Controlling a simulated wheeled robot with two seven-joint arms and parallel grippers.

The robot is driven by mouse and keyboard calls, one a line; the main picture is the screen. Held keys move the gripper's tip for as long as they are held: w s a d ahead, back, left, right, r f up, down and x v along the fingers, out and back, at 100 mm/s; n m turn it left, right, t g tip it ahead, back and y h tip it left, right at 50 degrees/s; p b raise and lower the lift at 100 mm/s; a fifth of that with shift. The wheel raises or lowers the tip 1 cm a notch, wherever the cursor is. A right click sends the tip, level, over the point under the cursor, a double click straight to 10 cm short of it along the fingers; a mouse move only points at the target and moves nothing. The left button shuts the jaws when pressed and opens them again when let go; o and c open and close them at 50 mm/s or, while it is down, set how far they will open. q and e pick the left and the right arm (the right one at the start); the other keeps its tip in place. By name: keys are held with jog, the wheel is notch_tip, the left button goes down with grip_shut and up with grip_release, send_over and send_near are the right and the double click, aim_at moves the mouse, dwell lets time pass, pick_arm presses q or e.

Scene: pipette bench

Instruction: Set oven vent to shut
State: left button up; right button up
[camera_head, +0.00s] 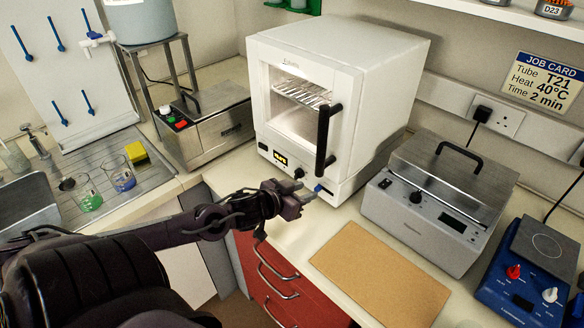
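The white oven (345,65) stands at the back of the bench, with a glass door and a black upright door handle (324,138). On its lower front strip are a lit display (280,158), a small dark knob (298,173) and a small blue-tipped part (320,188), which may be the vent control; its setting is too small to read. My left gripper (305,192) is just in front of and below that strip, close to the blue-tipped part. Its fingers look slightly apart, with nothing seen between them. Whether it touches the oven I cannot tell. My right gripper is not in view.
A grey lidded bath (400,205) stands right of the oven, and a blue hotplate (528,270) at the far right. A brown board (380,275) lies in front. Left are a steel unit (215,130), a sink area with beakers (88,198), and red drawers (275,275) below.

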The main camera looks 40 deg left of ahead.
pick_arm(q)
jog(key=shift+v, duration=2.45)
